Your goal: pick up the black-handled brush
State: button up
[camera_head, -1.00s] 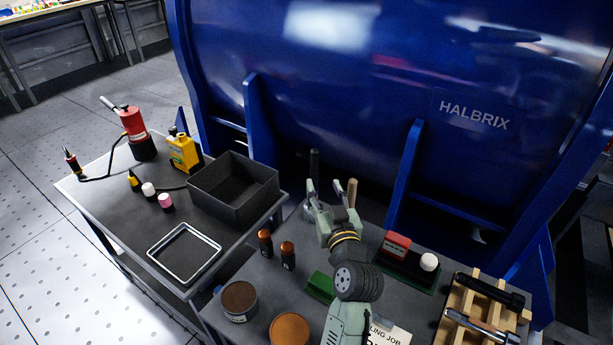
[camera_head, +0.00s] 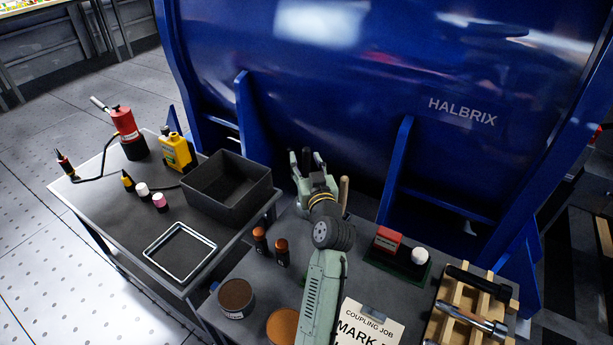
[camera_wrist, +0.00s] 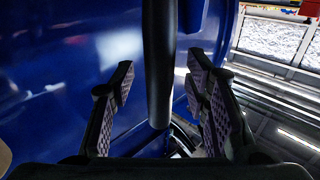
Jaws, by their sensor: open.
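The black-handled brush shows in the wrist view as a dark upright handle (camera_wrist: 159,65). It runs between the two fingers of my gripper (camera_wrist: 160,92), with a gap visible on both sides. In the head view my gripper (camera_head: 306,168) is open at the back of the near table, and the dark handle top (camera_head: 306,157) shows between its fingers. The brush's lower end is hidden. A light wooden handle (camera_head: 344,188) stands just right of my gripper.
The blue HALBRIX housing (camera_head: 330,90) rises close behind the handle. Two brown-capped bottles (camera_head: 281,250) stand left of my arm. A red block (camera_head: 388,240) and a wooden rack (camera_head: 446,318) lie right. A black bin (camera_head: 228,197) is on the left table.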

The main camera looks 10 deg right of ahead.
jog(key=shift+c, duration=0.5)
grip_shut()
